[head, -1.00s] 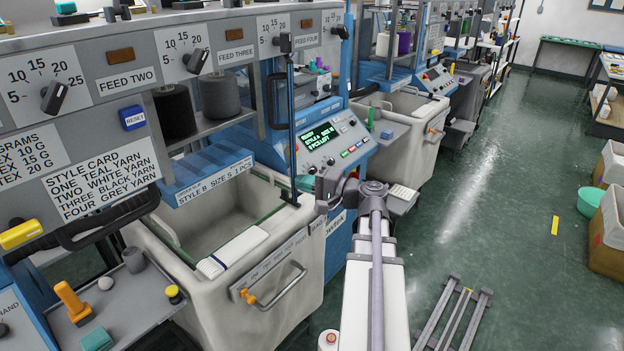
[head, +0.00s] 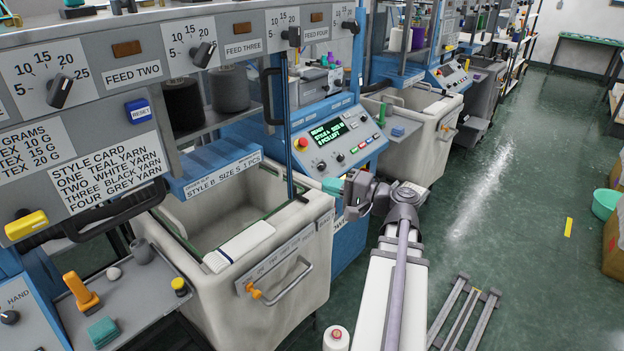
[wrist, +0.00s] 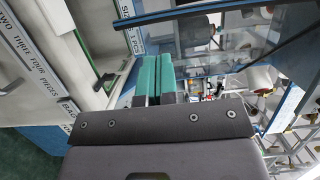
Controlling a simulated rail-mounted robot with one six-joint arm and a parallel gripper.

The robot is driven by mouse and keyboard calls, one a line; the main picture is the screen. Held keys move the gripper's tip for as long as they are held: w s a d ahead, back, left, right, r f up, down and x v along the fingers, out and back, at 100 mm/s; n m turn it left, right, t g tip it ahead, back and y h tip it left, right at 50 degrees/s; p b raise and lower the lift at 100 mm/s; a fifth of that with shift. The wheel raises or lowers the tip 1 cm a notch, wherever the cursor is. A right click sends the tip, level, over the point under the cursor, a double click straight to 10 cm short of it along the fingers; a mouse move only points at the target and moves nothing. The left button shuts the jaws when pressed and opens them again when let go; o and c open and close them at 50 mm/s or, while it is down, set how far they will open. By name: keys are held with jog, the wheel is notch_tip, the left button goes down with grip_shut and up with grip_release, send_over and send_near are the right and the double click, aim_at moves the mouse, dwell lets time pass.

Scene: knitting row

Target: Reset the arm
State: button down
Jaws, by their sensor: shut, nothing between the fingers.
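My gripper (head: 333,186) is at the end of my folded arm, beside the upper right corner of the white bin under the knitting machine. Its teal fingers show in the wrist view (wrist: 157,76), side by side and closed together with nothing between them. In the head view the gripper is small, and my wrist partly hides the surface behind it. The control panel with the lit green display (head: 328,131) is just above and behind the gripper.
A thin dark post (head: 288,130) rises left of the gripper. Green floor (head: 510,230) lies open to the right.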

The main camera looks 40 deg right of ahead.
jog(key=s, duration=0.6)
notch_tip(320, 180, down, 8)
jog(key=a+r+g+h, duration=0.1)
jog(key=g+h, duration=0.1)
jog(key=g, duration=0.3)
jog(key=w+a+f+n+g+h, duration=0.25)
jog(key=a+f+n+g, duration=0.25)
jog(key=a+f+g, duration=0.35)
jog(key=w+a+n+g+h, duration=0.1)
jog(key=a+n, duration=0.3)
jog(key=a, duration=0.7)
jog(key=w+a+f+n+g+h, duration=0.1)
jog(key=w+a+n+g+h, duration=0.1)
jog(key=a, duration=0.8)
jog(key=shift+w+a+f+n, duration=0.35)
jog(key=shift+w+n, duration=0.4)
jog(key=shift+n, duration=0.35)
